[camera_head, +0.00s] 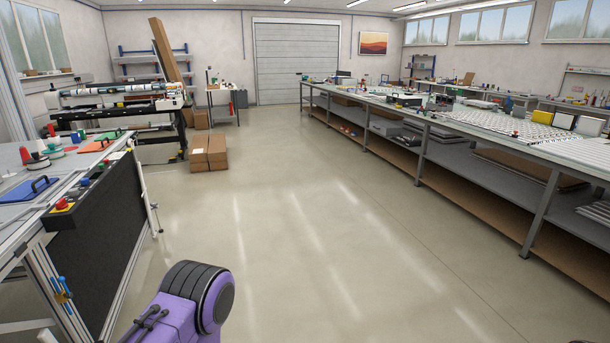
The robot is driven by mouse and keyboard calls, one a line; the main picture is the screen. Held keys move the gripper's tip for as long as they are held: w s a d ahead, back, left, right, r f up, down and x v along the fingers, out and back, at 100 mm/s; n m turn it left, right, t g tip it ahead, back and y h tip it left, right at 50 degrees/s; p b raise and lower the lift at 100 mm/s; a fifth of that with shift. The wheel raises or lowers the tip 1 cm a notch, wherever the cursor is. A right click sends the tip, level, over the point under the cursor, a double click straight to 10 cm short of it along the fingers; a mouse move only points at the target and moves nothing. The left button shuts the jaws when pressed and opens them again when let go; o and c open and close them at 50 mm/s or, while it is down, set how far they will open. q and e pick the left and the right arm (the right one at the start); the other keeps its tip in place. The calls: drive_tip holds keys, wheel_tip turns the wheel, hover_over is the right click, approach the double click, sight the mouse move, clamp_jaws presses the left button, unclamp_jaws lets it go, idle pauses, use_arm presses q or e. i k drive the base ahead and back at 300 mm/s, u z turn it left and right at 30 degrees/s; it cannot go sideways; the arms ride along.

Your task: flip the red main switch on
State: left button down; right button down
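No red main switch can be clearly made out in this view. A red knob on a yellow base (61,205) sits on the front rail of the workbench (97,213) at the left. A smaller red control (107,162) is further along the same rail; whether either is the main switch, I cannot tell. Part of my purple and black arm shows at the bottom, left of centre. Neither of my grippers is in view.
A long grey bench (426,118) with lower shelves runs along the right. Cardboard boxes (208,153) stand on the floor near a large printer-like machine (120,97) at the back left. A roller door (295,63) is at the back. The middle floor is clear.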

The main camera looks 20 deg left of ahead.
sight(62, 204)
drive_tip(key=u, duration=0.9)
drive_tip(key=i, duration=1.35)
drive_tip(key=u, duration=1.55)
drive_tip(key=i, duration=1.7)
drive_tip(key=u, duration=0.4)
